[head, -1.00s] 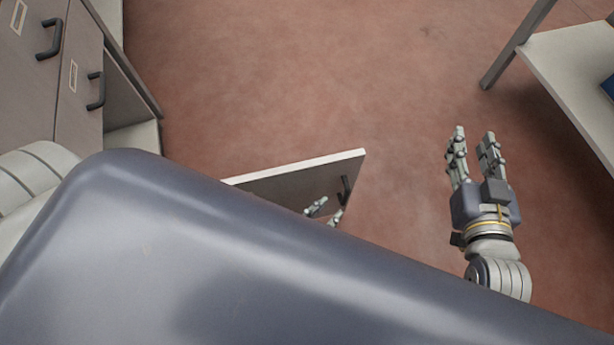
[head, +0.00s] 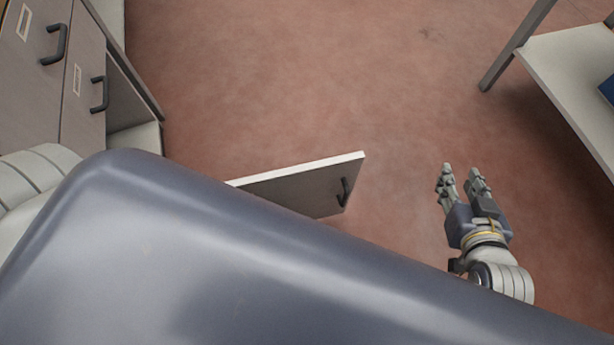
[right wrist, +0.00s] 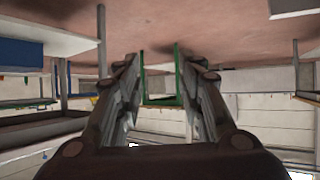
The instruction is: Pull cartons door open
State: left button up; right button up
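A grey door panel (head: 300,188) with a pale top edge stands swung out over the floor in the middle of the head view. Its dark handle (head: 344,191) is near the free end. The door's other end is hidden behind my own body. My right gripper (head: 460,180) is to the right of the door, apart from it, with its fingers spread and nothing between them. Its two fingers (right wrist: 161,80) also show apart in the right wrist view. My left gripper is not in view.
A grey cabinet with dark handles (head: 54,45) and an open compartment (head: 134,100) stands at the left. A pale table (head: 570,75) with a metal leg stands at the upper right. The reddish floor (head: 300,80) between them is clear.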

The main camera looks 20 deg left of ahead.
jog(key=shift+s+f, duration=0.1)
dwell(0.3)
jog(key=shift+s+d+f+g, duration=0.4)
jog(key=shift+s+f+g, duration=0.3)
jog(key=shift+s+f, duration=0.15)
